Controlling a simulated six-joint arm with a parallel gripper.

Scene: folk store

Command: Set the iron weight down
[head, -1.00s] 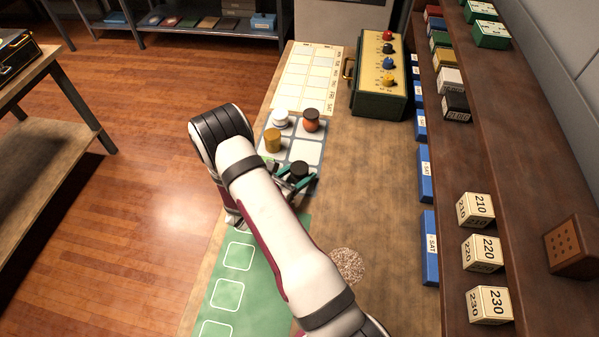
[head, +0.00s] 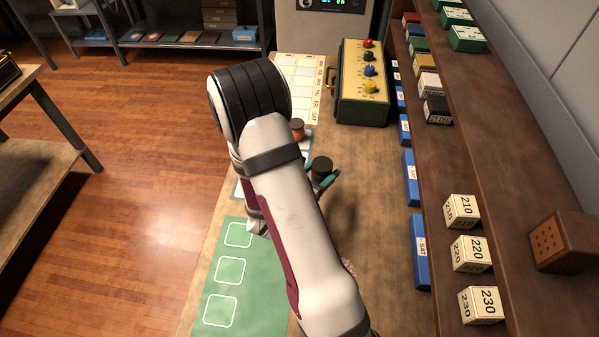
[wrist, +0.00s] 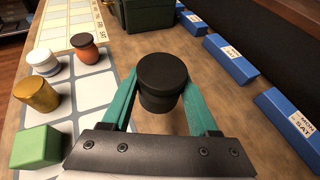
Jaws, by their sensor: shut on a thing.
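The iron weight (wrist: 162,82) is a dark, round-topped piece held between the two teal fingers of my gripper (wrist: 165,95) in the wrist view. In the head view the dark weight (head: 321,165) shows at the end of my gripper (head: 325,182), over bare wood right of the grey pad. My gripper is shut on it. It appears to be held above the tabletop, though the gap under it is hard to judge. The grey pad with pale squares (wrist: 93,88) lies to the left in the wrist view.
On the pad stand a white piece (wrist: 43,62), an orange jar (wrist: 85,47), a yellow cylinder (wrist: 36,94) and a green cube (wrist: 36,147). Blue labelled blocks (wrist: 228,60) line the right side. A green box with knobs (head: 364,83) stands at the back. Bare wood lies between.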

